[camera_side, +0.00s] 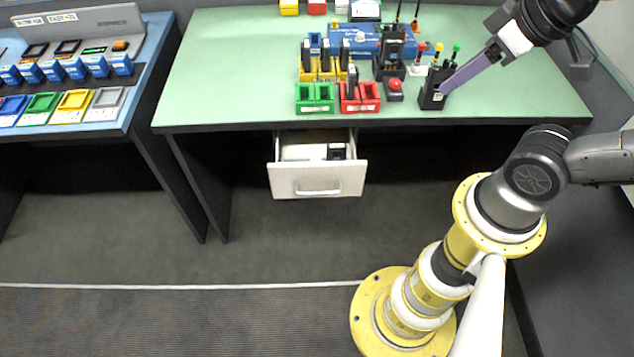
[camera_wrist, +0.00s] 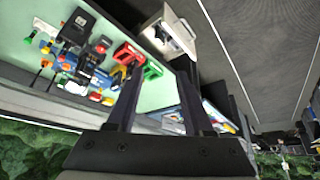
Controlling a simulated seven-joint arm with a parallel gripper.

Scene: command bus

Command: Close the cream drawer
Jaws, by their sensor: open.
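The cream drawer (camera_side: 290,186) is pulled open below the green-topped table in the side view. Its front has a handle (camera_side: 317,191), and a pale item and a small dark item lie inside. In the wrist view the drawer (camera_wrist: 184,44) is near the top, beyond my fingers. My gripper (camera_side: 446,88) is up at the right over the table, well away from the drawer. In the wrist view my gripper (camera_wrist: 158,72) is open, with two dark fingers apart and nothing between them.
The green table (camera_side: 230,60) holds green bins (camera_side: 316,105), red bins (camera_side: 360,105), a red button (camera_side: 394,88) and a black handset (camera_side: 431,95). My fingertip overlaps the handset in the picture; contact is unclear. A blue console table stands left. Floor before the drawer is clear.

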